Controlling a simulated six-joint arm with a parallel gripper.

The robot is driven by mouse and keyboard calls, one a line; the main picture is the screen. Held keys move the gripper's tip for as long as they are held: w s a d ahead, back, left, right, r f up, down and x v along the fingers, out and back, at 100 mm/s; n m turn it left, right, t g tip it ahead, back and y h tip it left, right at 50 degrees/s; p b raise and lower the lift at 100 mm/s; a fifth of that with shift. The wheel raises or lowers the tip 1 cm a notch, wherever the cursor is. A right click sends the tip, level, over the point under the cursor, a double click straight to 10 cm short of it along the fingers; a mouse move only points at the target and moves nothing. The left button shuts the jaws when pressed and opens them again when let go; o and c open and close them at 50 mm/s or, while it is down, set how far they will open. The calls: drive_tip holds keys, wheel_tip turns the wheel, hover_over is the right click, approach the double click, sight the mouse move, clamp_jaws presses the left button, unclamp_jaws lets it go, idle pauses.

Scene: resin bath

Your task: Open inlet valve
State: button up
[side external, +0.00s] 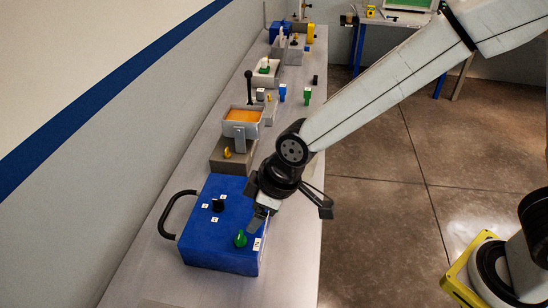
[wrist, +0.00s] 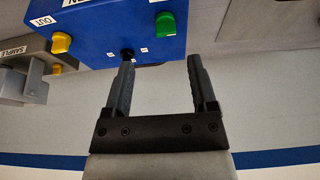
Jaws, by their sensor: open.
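A blue box (side external: 205,245) stands on the bench with a green knob (side external: 240,239) near its front right corner and a black knob (side external: 217,204) among small white labels. In the wrist view the green knob (wrist: 165,24) is above and between my fingertips, and the black knob (wrist: 127,54) is by the left fingertip. A yellow knob (wrist: 62,42) is next to a label reading OUT (wrist: 43,20). I cannot read any label naming the inlet valve. My gripper (side external: 257,222) is open and empty over the box; it also shows in the wrist view (wrist: 160,62).
A black handle (side external: 172,208) curves from the box's left side. Several more devices line the bench further back. Bare bench lies in front.

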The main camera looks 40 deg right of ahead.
sight(241, 235)
drive_tip(key=shift+a, duration=0.4)
drive_tip(key=shift+f, duration=0.15)
drive_tip(key=shift+x, duration=3.75)
drive_tip(key=shift+a, duration=0.1)
clamp_jaws()
